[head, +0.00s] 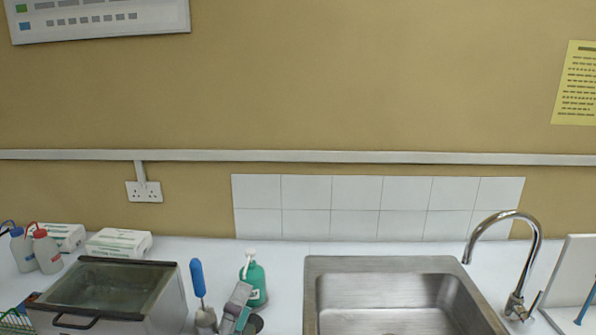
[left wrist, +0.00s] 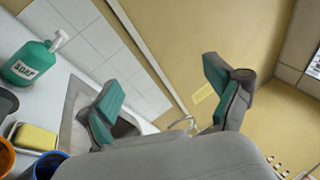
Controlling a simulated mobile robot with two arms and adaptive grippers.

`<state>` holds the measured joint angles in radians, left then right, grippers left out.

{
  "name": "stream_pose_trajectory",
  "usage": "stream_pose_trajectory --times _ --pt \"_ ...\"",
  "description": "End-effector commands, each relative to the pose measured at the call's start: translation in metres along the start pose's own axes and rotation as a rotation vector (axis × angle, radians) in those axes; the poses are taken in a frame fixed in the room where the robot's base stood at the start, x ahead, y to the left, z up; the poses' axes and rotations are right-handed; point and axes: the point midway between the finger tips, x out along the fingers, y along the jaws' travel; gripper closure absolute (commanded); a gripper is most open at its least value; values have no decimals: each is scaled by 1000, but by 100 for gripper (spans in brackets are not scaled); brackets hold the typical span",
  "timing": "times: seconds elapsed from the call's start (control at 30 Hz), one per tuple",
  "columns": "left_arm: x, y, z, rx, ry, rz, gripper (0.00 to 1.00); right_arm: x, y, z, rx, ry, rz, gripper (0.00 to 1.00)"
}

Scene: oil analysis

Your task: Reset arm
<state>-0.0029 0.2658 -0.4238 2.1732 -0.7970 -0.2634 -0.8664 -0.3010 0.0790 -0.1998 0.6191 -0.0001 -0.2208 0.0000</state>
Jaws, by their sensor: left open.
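My left gripper (head: 240,308) is at the bottom edge of the head view, left of the sink and just in front of the green soap bottle. Only part of it shows there. In the left wrist view the left gripper (left wrist: 162,92) has its two green-padded fingers wide apart, with nothing between them. The green soap bottle (head: 257,284) with a white pump stands upright on the counter. It also shows in the left wrist view (left wrist: 32,65), labelled SOAP and apart from the fingers. My right gripper is in neither view.
The steel sink (head: 312,290) with a curved tap (head: 538,240) is to the right. A lidded metal bath (head: 165,305), two boxes and wash bottles stand left. A blue-handled tool (head: 197,278) is near my gripper. The left wrist view shows a yellow sponge (left wrist: 35,137).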

Motion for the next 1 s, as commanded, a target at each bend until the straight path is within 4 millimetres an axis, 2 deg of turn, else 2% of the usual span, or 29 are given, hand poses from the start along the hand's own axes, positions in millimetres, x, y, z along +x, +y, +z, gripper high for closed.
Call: stream_pose_trajectory --times 0.03,0.13,0.2,0.3,0.4,0.5,0.7,0.87,1.0 --pt "-19 29 17 -181 -97 136 9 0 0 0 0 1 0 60" --pt "-66 85 40 -523 -301 390 9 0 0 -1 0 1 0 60" --pt "-107 119 43 -730 -443 554 9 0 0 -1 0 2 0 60" --pt "-163 152 38 -958 -628 749 9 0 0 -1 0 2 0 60" --pt "-209 169 28 -1109 -774 894 9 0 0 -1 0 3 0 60" --pt "-246 177 17 -1215 -896 1009 9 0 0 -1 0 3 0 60" --pt "-309 178 -4 -1357 -1107 1197 9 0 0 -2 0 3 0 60" --pt "-352 170 -20 -1429 -1261 1328 9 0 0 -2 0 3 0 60" --pt "-353 212 -29 -1417 -1262 1339 9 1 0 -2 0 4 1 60"
